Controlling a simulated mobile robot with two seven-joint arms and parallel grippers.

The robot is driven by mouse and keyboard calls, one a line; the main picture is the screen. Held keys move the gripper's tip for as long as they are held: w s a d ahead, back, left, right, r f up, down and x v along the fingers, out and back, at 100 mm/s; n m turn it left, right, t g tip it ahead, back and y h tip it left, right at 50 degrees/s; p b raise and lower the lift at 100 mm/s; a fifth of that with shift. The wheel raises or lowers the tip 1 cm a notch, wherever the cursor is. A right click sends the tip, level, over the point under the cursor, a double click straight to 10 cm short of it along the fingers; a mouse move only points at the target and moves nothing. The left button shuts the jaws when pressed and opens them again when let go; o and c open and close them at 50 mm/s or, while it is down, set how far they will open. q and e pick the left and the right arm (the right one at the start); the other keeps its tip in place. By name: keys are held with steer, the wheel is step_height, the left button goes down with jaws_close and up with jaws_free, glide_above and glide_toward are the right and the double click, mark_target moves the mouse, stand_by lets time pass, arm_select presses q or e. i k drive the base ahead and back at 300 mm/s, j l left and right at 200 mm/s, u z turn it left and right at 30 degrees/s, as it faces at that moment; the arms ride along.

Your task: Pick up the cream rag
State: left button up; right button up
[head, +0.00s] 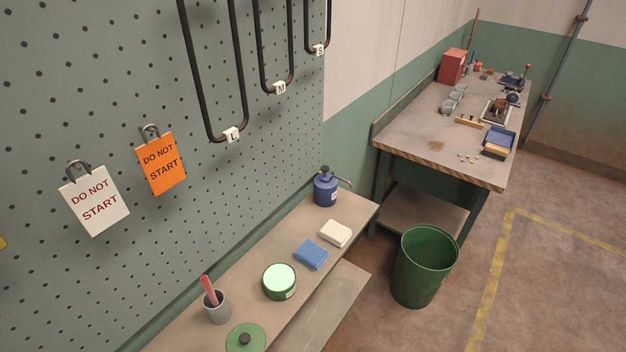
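The cream rag (335,233) lies folded on the narrow wooden bench below the pegboard, near the bench's far end. A folded blue rag (311,254) lies just in front of it, to its lower left. A blue pump bottle (326,188) stands behind the cream rag, near the wall. Nothing covers the cream rag. Neither of my grippers shows in the head view.
The bench (300,226) also holds a green tin (279,281), a grey cup (217,308) with a red-handled tool, and a green lid (245,338). A green bin (424,266) stands on the floor right of the bench. A cluttered workbench (400,135) stands beyond.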

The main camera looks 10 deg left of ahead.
mark_target(334, 232)
steer(key=i+l+u, duration=0.3)
steer(key=i+u, duration=0.15)
steer(key=i, duration=0.15)
steer(key=i+l+u, duration=0.9)
steer(key=l, duration=0.35)
